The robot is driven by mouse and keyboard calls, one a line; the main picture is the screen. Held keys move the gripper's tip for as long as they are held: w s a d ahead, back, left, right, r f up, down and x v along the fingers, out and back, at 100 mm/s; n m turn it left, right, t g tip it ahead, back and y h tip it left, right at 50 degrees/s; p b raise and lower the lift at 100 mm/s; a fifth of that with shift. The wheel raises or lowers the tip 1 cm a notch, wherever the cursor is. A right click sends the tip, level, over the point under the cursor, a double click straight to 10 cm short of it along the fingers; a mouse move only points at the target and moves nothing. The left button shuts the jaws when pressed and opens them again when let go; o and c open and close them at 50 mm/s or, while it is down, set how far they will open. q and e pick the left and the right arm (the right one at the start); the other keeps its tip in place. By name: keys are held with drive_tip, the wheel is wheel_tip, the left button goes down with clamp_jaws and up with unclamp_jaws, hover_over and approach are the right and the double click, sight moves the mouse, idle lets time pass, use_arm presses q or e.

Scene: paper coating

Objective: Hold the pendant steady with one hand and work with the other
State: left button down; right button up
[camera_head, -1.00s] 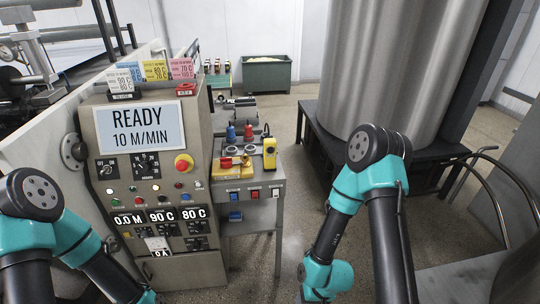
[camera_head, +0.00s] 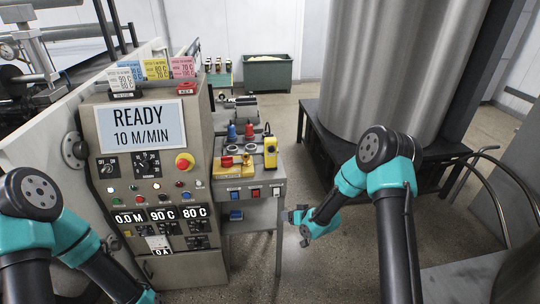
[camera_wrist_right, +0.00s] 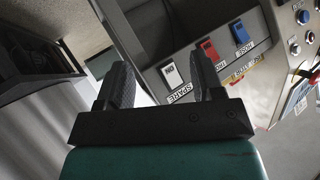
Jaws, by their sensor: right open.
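A yellow box that looks like the pendant (camera_head: 270,152) stands at the right end of the small bench, with a dark cord at its top. My right gripper (camera_head: 290,214) is below and to the right of it, apart from it, beside the bench front. In the right wrist view, my right gripper (camera_wrist_right: 160,74) is open and empty. Beyond its fingers are a white switch (camera_wrist_right: 171,74) labelled SPARE, a red switch (camera_wrist_right: 208,50) and a blue switch (camera_wrist_right: 238,33). The pendant cannot be made out there. My left gripper is out of view; only its arm shows.
The control cabinet (camera_head: 143,240) with its READY 10 M/MIN display (camera_head: 141,127) stands left of the bench. Red and blue knobs and a yellow block (camera_head: 228,171) are on the bench. A large steel tank (camera_head: 395,70) on a dark stand is behind right. Floor between is clear.

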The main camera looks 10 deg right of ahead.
drive_tip(key=w+r, duration=0.2)
drive_tip(key=w+d+r+n+t+y, duration=0.1)
drive_tip(key=w+r, duration=0.1)
drive_tip(key=w, duration=0.1)
drive_tip(key=w+r+n+t+y, duration=0.1)
drive_tip(key=w+r, duration=0.1)
drive_tip(key=shift+w+d+r, duration=0.2)
drive_tip(key=shift+w+d, duration=0.1)
drive_tip(key=shift+w, duration=0.05)
drive_tip(key=n+g+y, duration=0.2)
drive_tip(key=n+y, duration=0.4)
drive_tip(key=n, duration=0.2)
approach(273, 163)
drive_tip(key=shift+w+d+f, duration=0.25)
drive_tip(key=shift+w+f, duration=0.2)
drive_tip(key=shift+w, duration=0.35)
drive_tip(key=shift+a, duration=0.1)
drive_tip(key=shift+x, duration=4.95)
drive_tip(key=shift+f, duration=0.15)
drive_tip(key=shift+c, duration=0.2)
drive_tip(key=c, duration=0.5)
